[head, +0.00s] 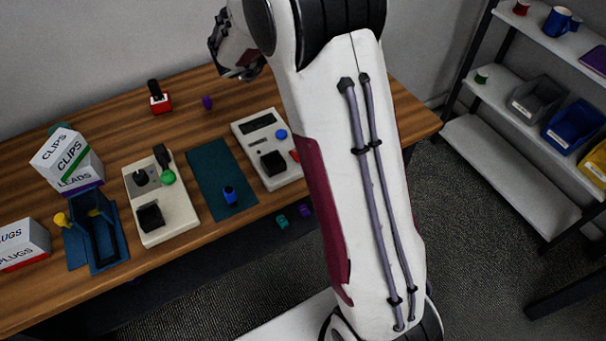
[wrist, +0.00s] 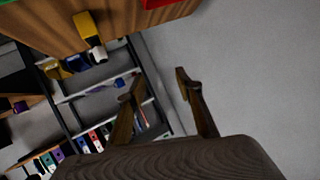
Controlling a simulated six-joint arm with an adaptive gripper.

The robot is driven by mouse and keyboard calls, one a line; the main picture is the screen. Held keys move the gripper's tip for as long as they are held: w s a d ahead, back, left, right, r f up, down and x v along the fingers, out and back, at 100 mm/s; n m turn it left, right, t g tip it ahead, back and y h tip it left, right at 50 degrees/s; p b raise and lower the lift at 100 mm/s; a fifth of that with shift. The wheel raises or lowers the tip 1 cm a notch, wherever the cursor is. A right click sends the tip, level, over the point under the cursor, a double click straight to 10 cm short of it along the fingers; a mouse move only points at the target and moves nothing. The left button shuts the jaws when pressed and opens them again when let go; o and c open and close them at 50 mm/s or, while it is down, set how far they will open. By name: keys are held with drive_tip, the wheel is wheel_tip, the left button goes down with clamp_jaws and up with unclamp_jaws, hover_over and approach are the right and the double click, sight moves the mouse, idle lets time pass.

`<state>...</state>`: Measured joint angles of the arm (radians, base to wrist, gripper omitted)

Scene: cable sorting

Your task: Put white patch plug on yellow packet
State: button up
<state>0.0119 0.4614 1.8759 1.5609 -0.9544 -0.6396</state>
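In the wrist view my gripper (wrist: 160,84) has its two fingers spread apart, with nothing between them. It is away from the table top, with wall and shelves behind it. A yellow block-like thing (wrist: 87,25) with a small white end (wrist: 97,42) lies near the table edge in the wrist view. I cannot tell whether these are the yellow packet and the white patch plug. Neither is clearly seen in the head view, where my arm hides part of the table.
The wooden table (head: 112,103) holds beige devices (head: 178,202), a teal mat (head: 208,166), a blue stand (head: 78,245), a CLIPS box (head: 65,160) and a PLUGS box (head: 22,245). Shelves with a blue bin (head: 572,128) stand at right. The back of the table has free room.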

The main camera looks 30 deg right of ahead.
drive_tip(key=w+a+r+n+t+y, duration=0.2)
drive_tip(key=a+r+n+t+y, duration=0.35)
drive_tip(key=a+r, duration=0.5)
drive_tip(key=s+a+r+n+t+y, duration=0.1)
drive_tip(key=s+a+r+n+y, duration=0.2)
drive_tip(key=s+a+n+y, duration=0.65)
drive_tip(key=s+a+f+g+h, duration=0.1)
drive_tip(key=s+a+f+g, duration=0.15)
drive_tip(key=s, duration=0.45)
drive_tip(key=s+a+f+g, duration=0.1)
drive_tip(key=s+a, duration=0.3)
drive_tip(key=s, duration=0.3)
drive_tip(key=s+d+f+g+h, duration=0.1)
drive_tip(key=s+d+f, duration=0.1)
drive_tip(key=s, duration=0.5)
drive_tip(key=s+d+f+g+h, duration=0.1)
drive_tip(key=s+f, duration=0.3)
drive_tip(key=s, duration=0.4)
drive_tip(key=shift+d+f+n+g, duration=0.3)
drive_tip(key=shift+d+f+g, duration=0.1)
drive_tip(key=shift+d+g, duration=0.25)
drive_tip(key=shift+a, duration=0.1)
